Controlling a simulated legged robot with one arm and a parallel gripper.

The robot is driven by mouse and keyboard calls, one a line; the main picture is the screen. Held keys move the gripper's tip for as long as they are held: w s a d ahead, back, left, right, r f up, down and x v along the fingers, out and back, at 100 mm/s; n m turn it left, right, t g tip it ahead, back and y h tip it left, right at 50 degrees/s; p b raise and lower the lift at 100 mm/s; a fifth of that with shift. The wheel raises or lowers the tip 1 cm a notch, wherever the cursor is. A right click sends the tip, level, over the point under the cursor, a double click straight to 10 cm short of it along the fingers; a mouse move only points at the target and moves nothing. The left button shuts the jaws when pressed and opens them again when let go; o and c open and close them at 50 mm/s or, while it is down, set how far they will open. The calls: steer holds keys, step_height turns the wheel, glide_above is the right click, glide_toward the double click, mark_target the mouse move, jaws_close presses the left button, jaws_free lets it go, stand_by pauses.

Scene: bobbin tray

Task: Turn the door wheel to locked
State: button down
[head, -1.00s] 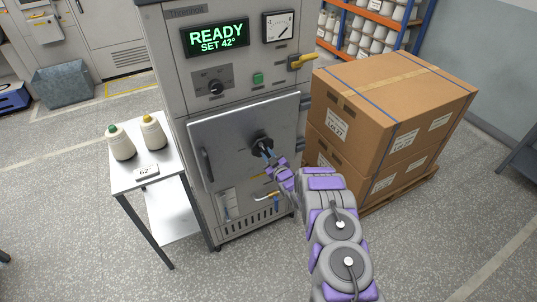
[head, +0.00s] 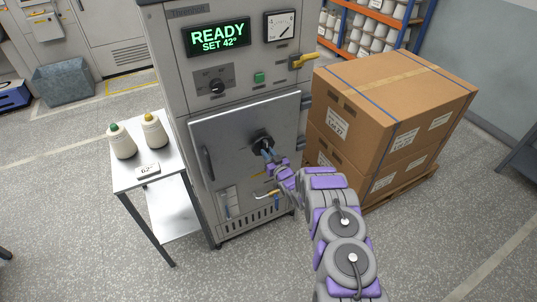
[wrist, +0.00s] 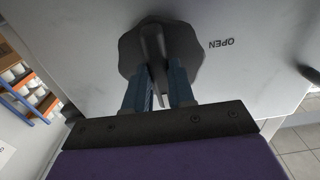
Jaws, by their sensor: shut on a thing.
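The dark door wheel (head: 262,142) sits on the right part of the grey cabinet door (head: 228,130), which is closed flush. In the wrist view the wheel (wrist: 160,45) is a black lobed knob with a raised bar across its middle. The word OPEN (wrist: 221,43) is printed upside down beside it. No locked mark shows. My gripper (head: 268,154) reaches the wheel from the lower right. In the wrist view my gripper's blue fingers (wrist: 160,82) are shut on the wheel's bar, one on each side.
A display (head: 217,37) reads READY SET 42°. A small table (head: 130,180) with two yarn cones stands left of the cabinet. Large cardboard boxes (head: 390,120) on a pallet stand close on the right of my arm. The floor in front is open.

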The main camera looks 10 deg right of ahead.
steer(key=shift+a+r, duration=0.1)
steer(key=shift+r, duration=0.15)
steer(key=c, duration=1)
jaws_free()
steer(key=shift+w+f, duration=0.1)
steer(key=shift+o, duration=0.2)
steer(key=p+v, duration=0.1)
steer(key=v, duration=1.6)
steer(key=shift+s, duration=0.2)
